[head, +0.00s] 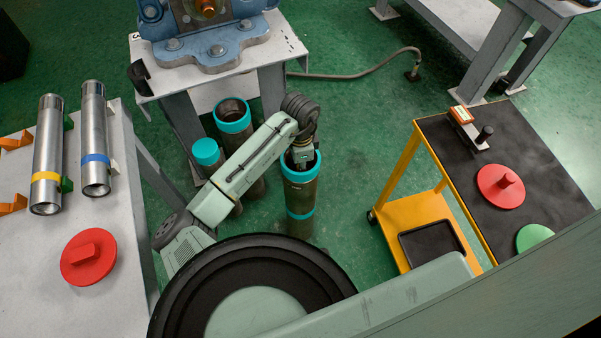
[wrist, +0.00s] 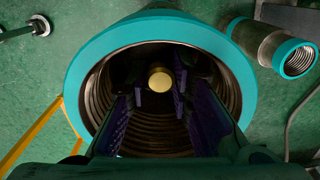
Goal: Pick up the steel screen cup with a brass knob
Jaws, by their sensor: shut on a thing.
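A wide upright pipe with a teal collar (head: 300,200) stands on the green floor. My gripper (wrist: 158,90) reaches down into its open mouth; the teal rim (wrist: 92,62) surrounds the fingers in the wrist view. The round brass knob (wrist: 160,79) shows deep inside, between the purple-padded fingertips. My gripper is shut on the knob. The steel screen cup below the knob is lost in the dark, so its body cannot be made out. In the head view the fingers and knob are hidden inside the pipe.
Two more teal-collared pipes (head: 233,116) (head: 206,152) stand close by on the left. A grey table (head: 130,215) with steel tubes and a red lid is at left. A yellow cart (head: 418,222) is at right. A vise stand (head: 285,50) is behind.

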